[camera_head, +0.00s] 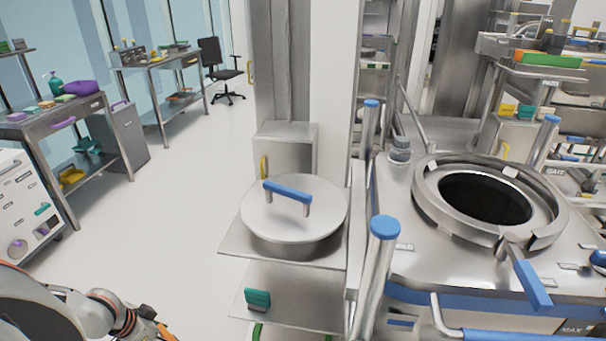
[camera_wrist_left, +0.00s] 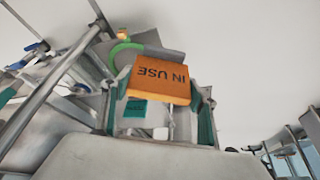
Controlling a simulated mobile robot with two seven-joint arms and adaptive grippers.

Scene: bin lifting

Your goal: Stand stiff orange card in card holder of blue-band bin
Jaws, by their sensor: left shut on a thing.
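The orange card (camera_wrist_left: 160,78), printed "IN USE" and appearing upside down, is in the left wrist view. My left gripper (camera_wrist_left: 158,110) is shut on it, with green-padded fingers on either side. In the head view my left arm comes in at the bottom left, and its gripper is mostly cut off by the bottom edge. I cannot make out a blue-band bin or its card holder in either view. My right gripper is not in view.
A shelf stand with a round lid (camera_head: 292,212) with a blue handle is at centre. A teal block (camera_head: 257,299) is on its lower shelf. A steel vessel (camera_head: 490,200) stands right. Benches (camera_head: 55,120) line the left; the floor (camera_head: 190,170) between is clear.

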